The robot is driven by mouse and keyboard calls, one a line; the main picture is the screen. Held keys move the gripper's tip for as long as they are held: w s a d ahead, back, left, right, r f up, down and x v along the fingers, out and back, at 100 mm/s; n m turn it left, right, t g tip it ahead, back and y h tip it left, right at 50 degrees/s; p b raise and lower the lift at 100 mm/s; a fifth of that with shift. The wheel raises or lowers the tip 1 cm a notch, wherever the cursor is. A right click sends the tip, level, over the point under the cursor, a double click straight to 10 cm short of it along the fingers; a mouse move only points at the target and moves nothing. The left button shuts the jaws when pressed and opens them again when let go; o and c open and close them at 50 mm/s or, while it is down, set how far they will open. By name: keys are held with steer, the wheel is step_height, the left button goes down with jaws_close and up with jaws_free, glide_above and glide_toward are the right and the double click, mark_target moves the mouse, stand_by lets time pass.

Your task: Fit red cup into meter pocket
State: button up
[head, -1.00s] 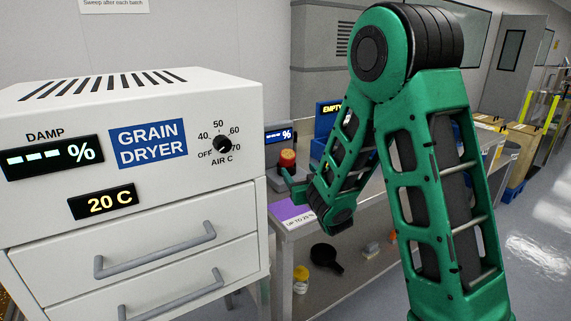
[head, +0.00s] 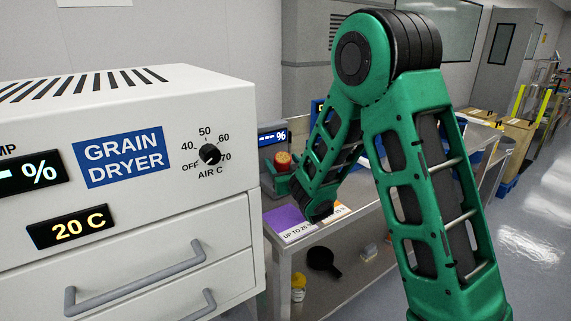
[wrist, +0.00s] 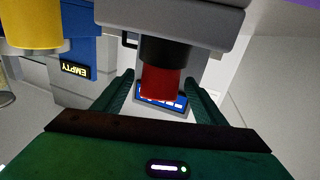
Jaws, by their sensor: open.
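The red cup (head: 283,159) stands upright on the grey meter (head: 268,181), with an orange-gold fill or top showing. In the wrist view, which is upside down, the red cup (wrist: 161,83) meets a black collar (wrist: 165,50) on the meter's grey body (wrist: 170,18). I cannot tell how deep it sits there. My gripper (wrist: 160,80) is open, its green fingers on either side of the cup with gaps showing. In the head view my gripper is mostly hidden behind my arm. The meter's lit blue display (head: 272,137) shows a % sign.
A white grain dryer (head: 120,150) fills the left. The bench (head: 335,228) holds a purple mat (head: 284,217) with a label. A blue bin with an EMPTY sign (wrist: 76,69) and a yellow container (wrist: 32,25) are beside the meter. A black scoop (head: 322,260) lies on the lower shelf.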

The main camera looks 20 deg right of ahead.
steer(key=shift+w+a, duration=0.2)
steer(key=shift+w, duration=0.05)
steer(key=shift+d, duration=0.25)
steer(key=c, duration=1.3)
